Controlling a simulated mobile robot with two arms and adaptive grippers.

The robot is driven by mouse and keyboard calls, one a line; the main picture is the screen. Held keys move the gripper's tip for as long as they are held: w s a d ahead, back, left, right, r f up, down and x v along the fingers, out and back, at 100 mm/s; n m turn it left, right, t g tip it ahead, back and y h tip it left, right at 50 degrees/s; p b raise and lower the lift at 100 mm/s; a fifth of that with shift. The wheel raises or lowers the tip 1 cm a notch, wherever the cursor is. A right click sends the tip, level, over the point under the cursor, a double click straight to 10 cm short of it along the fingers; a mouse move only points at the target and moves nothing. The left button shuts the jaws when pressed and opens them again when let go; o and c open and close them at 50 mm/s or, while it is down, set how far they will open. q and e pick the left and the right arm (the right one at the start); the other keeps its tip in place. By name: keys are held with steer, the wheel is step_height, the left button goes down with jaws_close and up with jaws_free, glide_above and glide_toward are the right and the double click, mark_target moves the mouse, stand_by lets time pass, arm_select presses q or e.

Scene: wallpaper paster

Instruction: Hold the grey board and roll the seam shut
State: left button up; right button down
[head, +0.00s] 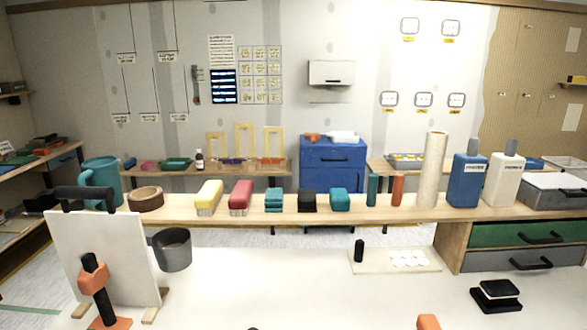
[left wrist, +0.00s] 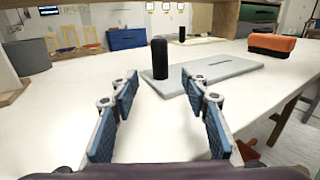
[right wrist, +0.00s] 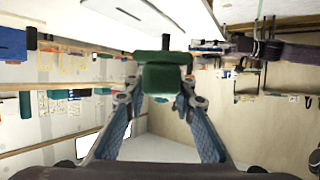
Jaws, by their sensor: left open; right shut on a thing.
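The grey board (left wrist: 212,76) lies flat on the white table in the left wrist view. A black upright handle (left wrist: 160,58) stands at its left end; a dark tip at the bottom edge of the head view may be this handle. My left gripper (left wrist: 159,82) is open and empty, its fingers on either side of the handle in the picture, apparently short of it. My right gripper (right wrist: 160,88) is shut on a dark green blocky thing (right wrist: 163,74); I cannot tell if it is the roller. The seam cannot be made out. Neither gripper shows in the head view.
A cream plate (head: 375,262) with white discs lies farther back. A white upright panel (head: 110,250) stands left, beside a grey cup (head: 172,250). A black block (head: 496,296) lies right. The front middle is clear.

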arm_select(q)
steer(key=shift+w+d+r, duration=0.2)
steer(key=shift+w, duration=0.2)
arm_select(e)
steer(key=shift+s+a+r, duration=0.2)
steer(key=shift+s+r, duration=0.1)
steer(key=shift+r, duration=0.15)
arm_select(q)
steer(key=p+x, duration=0.1)
steer(key=x, duration=0.7)
steer(key=shift+w+d+p, duration=0.1)
steer(key=shift+w+p, duration=0.05)
steer(key=shift+p, duration=0.15)
arm_select(e)
steer(key=shift+r, duration=0.55)
arm_select(q)
steer(key=shift+x, duration=1)
jaws_close()
jaws_free()
